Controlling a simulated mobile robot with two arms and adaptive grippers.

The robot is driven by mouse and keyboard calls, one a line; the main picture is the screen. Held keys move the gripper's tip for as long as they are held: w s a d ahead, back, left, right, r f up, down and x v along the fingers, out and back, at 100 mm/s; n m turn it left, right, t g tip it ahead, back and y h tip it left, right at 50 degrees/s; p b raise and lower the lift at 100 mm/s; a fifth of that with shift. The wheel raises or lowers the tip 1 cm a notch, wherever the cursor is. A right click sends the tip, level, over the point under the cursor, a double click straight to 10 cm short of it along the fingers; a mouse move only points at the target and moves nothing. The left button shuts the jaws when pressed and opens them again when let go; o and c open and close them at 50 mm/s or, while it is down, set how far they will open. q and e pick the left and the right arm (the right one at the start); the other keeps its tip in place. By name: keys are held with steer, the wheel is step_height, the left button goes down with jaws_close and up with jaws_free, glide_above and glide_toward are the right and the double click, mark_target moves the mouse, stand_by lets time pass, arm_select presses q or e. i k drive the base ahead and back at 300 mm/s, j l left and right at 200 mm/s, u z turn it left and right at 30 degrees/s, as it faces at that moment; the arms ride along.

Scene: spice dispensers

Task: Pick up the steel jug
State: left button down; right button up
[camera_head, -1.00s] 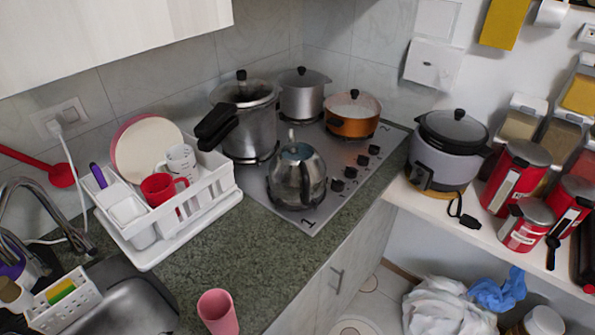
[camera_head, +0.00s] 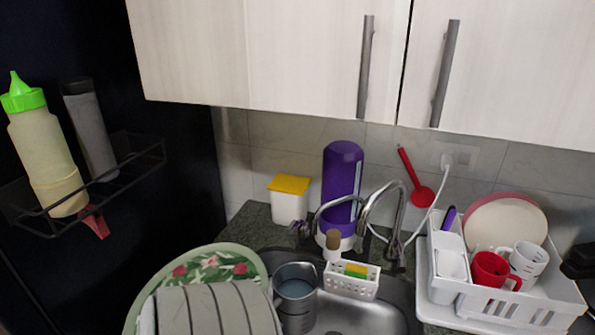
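A grey metal jug (camera_head: 296,299) stands upright in the sink, near the bottom middle of the head view. Its open round top faces up, and faint lines run around its side. The floral tray and the grey striped thing beside it are close to its left side. Neither of my grippers shows in the head view.
The sink (camera_head: 360,318) has a tap (camera_head: 382,215) behind it and a white sponge holder (camera_head: 350,284) at its rim. A floral tray (camera_head: 250,262) with a grey striped thing (camera_head: 215,310) is on the left. A dish rack (camera_head: 505,303) stands right. Cupboards (camera_head: 270,60) hang above.

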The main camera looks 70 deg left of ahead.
mark_target(295, 284)
steer(key=u, duration=2.1)
